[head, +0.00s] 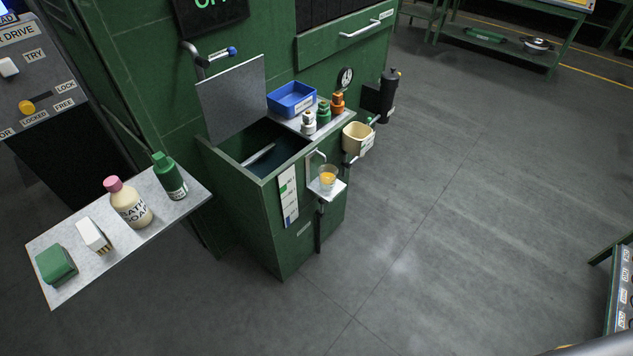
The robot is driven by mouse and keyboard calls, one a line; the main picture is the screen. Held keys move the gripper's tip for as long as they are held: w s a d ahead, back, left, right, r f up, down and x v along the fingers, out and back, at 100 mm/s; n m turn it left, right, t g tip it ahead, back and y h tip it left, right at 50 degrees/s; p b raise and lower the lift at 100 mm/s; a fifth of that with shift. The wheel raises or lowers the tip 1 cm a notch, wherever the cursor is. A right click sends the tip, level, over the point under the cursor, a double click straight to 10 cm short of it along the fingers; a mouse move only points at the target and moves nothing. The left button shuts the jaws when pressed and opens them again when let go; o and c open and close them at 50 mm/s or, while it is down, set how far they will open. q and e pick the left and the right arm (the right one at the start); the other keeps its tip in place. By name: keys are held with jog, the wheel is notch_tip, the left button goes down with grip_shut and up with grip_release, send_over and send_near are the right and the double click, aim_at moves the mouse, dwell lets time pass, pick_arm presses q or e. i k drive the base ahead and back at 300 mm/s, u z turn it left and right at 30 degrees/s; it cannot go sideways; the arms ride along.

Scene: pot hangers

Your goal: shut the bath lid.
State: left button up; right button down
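The bath lid (232,97) is a flat grey panel. It stands open, raised at the back left of the green bath cabinet (290,240). The bath opening (268,138) below it is uncovered and dark inside. A light grey bar (259,155) shows within the opening; I cannot tell what it is. Neither my left nor my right gripper is in the head view.
A cup of orange liquid (328,178) sits on a small front shelf. The floor (450,210) at right is clear.

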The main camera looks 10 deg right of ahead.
aim_at(231, 100)
jog(key=z, duration=1.05)
jog(key=i, duration=1.45)
jog(key=u, duration=2.25)
